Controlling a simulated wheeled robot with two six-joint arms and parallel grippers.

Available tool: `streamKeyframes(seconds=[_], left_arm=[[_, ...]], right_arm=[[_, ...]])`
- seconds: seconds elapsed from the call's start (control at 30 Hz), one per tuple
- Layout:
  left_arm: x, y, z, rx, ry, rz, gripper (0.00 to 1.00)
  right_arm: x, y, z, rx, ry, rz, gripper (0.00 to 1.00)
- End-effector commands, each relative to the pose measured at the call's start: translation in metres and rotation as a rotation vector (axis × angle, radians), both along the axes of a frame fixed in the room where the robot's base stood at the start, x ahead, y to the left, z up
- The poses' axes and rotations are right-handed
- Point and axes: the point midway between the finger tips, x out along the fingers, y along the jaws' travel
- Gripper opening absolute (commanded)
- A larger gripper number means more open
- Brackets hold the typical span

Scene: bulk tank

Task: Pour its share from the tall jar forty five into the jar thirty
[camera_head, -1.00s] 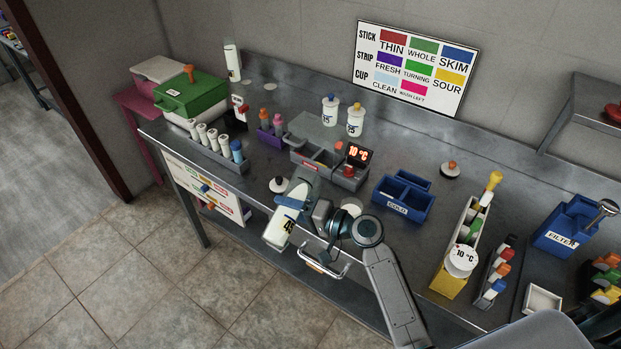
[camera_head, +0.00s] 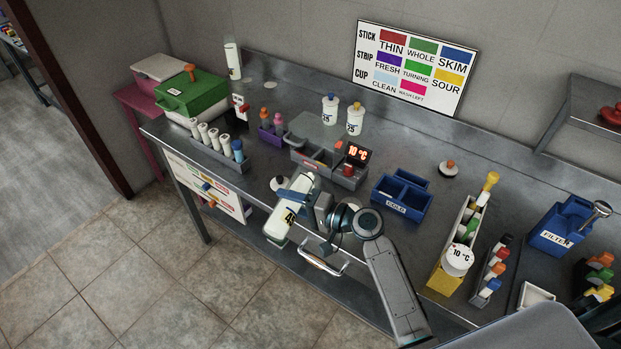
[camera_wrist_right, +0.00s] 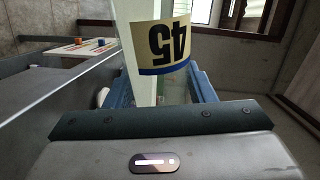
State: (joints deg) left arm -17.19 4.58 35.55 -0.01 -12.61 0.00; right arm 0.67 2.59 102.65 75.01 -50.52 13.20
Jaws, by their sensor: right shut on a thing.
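The tall jar forty five (camera_head: 281,229) is white with a yellow label reading 45, and leans over the bench's front edge. My right gripper (camera_head: 293,197) is shut around it with blue fingers. In the right wrist view the jar (camera_wrist_right: 149,95) stands between the fingers, its label upside down; what is inside cannot be made out. Two small white jars with labels stand at the back of the bench, one with a blue lid (camera_head: 330,112) and one with a yellow lid (camera_head: 355,121). Their numbers are too small to read surely, so I cannot tell which is jar thirty. My left gripper is not in view.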

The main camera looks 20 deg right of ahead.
Motion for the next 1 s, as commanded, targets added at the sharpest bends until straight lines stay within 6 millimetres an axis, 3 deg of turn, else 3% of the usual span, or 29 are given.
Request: streamKeyframes(seconds=[1.0], left_arm=[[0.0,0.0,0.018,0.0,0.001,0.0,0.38]], right_arm=[[0.002,-0.001,0.012,0.063,0.069,0.001,0.09]])
